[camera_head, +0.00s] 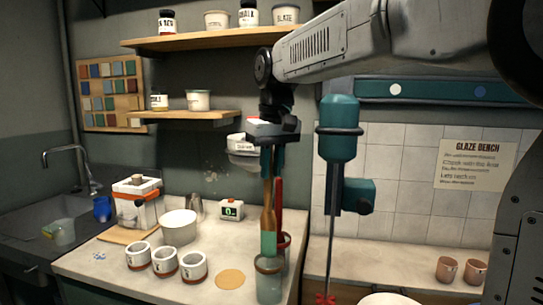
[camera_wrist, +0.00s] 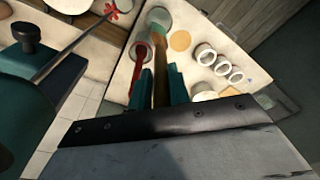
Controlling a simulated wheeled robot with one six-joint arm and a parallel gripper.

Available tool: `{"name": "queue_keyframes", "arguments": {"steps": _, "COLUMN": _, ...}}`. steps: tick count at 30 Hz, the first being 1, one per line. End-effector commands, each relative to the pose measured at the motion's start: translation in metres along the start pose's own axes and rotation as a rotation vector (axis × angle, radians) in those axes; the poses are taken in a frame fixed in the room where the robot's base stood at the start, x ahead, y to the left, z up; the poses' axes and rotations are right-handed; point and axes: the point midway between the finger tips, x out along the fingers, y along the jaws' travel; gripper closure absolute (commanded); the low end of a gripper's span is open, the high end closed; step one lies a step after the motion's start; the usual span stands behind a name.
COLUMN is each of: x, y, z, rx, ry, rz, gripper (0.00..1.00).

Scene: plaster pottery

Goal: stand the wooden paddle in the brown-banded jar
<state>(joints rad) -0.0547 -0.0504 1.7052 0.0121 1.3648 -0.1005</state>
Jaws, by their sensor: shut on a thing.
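My gripper (camera_head: 270,150) points down over the bench and is shut on the wooden paddle (camera_head: 268,195), which hangs upright. The paddle also shows between the fingers (camera_wrist: 160,92) in the wrist view. Its brown upper part leads down to a pale green section (camera_head: 268,243). Directly below stands a grey-green jar (camera_head: 269,286) with a brownish upper edge; it also shows in the wrist view (camera_wrist: 165,15). The paddle's lower end overlaps the jar's mouth in both views; I cannot tell whether it is inside or just above. The jar's band is not clear.
A red tool (camera_head: 278,200) stands in another container (camera_head: 284,243) close behind the paddle. Several white cups, one here (camera_head: 194,267), and a tan disc (camera_head: 230,279) lie left. A teal mixer (camera_head: 338,130) with a long shaft hangs right of my gripper.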

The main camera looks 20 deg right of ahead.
Motion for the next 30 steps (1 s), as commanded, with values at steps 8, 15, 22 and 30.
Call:
{"name": "queue_keyframes", "arguments": {"steps": 8, "x": 0.023, "y": 0.0, "z": 0.003, "rx": 0.0, "ry": -0.001, "rz": 0.0, "gripper": 1.0}}
{"name": "queue_keyframes", "arguments": {"steps": 15, "x": 0.042, "y": 0.0, "z": 0.006, "rx": 0.0, "ry": -0.001, "rz": 0.0, "gripper": 1.0}}
{"name": "queue_keyframes", "arguments": {"steps": 22, "x": 0.059, "y": 0.0, "z": 0.007, "rx": 0.0, "ry": -0.001, "rz": 0.0, "gripper": 1.0}}
{"name": "queue_keyframes", "arguments": {"steps": 30, "x": 0.07, "y": 0.0, "z": 0.009, "rx": 0.0, "ry": -0.001, "rz": 0.0, "gripper": 1.0}}
